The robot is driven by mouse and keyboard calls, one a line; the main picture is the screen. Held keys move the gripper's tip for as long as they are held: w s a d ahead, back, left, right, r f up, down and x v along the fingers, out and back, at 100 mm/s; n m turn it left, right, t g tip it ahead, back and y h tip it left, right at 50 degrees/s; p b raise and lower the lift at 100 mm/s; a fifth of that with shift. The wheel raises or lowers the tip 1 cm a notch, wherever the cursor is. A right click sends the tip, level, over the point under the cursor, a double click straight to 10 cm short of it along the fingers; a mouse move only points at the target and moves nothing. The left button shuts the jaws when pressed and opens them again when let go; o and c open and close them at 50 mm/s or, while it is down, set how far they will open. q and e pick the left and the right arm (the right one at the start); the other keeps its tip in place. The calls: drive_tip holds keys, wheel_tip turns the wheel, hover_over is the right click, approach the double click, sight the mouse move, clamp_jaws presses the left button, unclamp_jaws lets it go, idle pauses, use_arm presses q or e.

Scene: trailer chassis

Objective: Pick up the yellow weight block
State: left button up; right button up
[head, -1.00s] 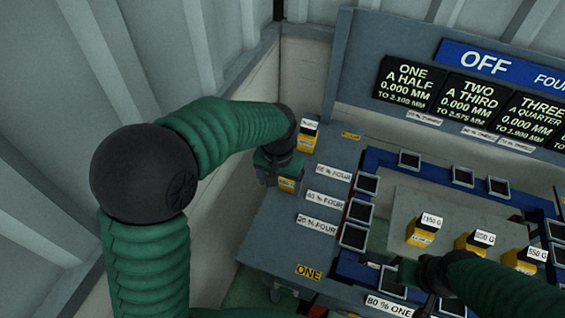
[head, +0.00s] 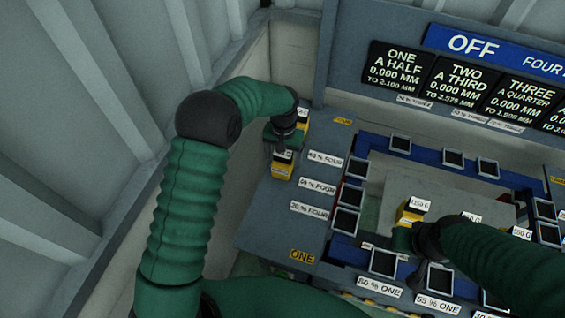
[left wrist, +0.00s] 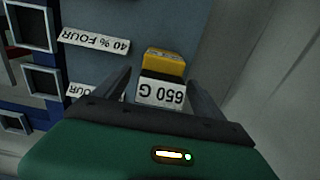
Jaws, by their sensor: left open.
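A yellow weight block with a white label (head: 282,167) stands on the left part of the grey-blue table in the head view. In the left wrist view the block (left wrist: 162,66) has a label reading 650 G. My left gripper (head: 281,147) is above it, open, with its fingers (left wrist: 160,78) on either side of the block; contact is not clear. A second yellow block (head: 303,122) stands just behind it, partly covered by my left arm. My right gripper (head: 405,240) is low beside the yellow 1150 G block (head: 411,212); its fingers are unclear.
More yellow blocks, partly hidden by my right arm, stand on the raised grey platform (head: 386,192). Black square pads (head: 352,195) line the blue frame around it. A panel wall with signs (head: 400,74) rises behind. A corrugated wall (head: 80,130) is close on the left.

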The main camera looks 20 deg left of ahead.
sight(283, 163)
use_arm(q)
drive_tip(key=f, duration=0.2)
drive_tip(key=shift+s+d+f+p, duration=0.2)
drive_tip(key=shift+s+f+p, duration=0.1)
drive_tip(key=shift+f, duration=0.1)
drive_tip(key=shift+w+f, duration=0.1)
drive_tip(key=shift+f, duration=0.25)
drive_tip(key=shift+w+a+f, duration=0.15)
drive_tip(key=shift+a+f, duration=0.05)
drive_tip(key=shift+a, duration=0.15)
drive_tip(key=c, duration=0.6)
drive_tip(key=shift+d+r, duration=0.1)
drive_tip(key=shift+d, duration=0.1)
drive_tip(key=c, duration=0.8)
clamp_jaws()
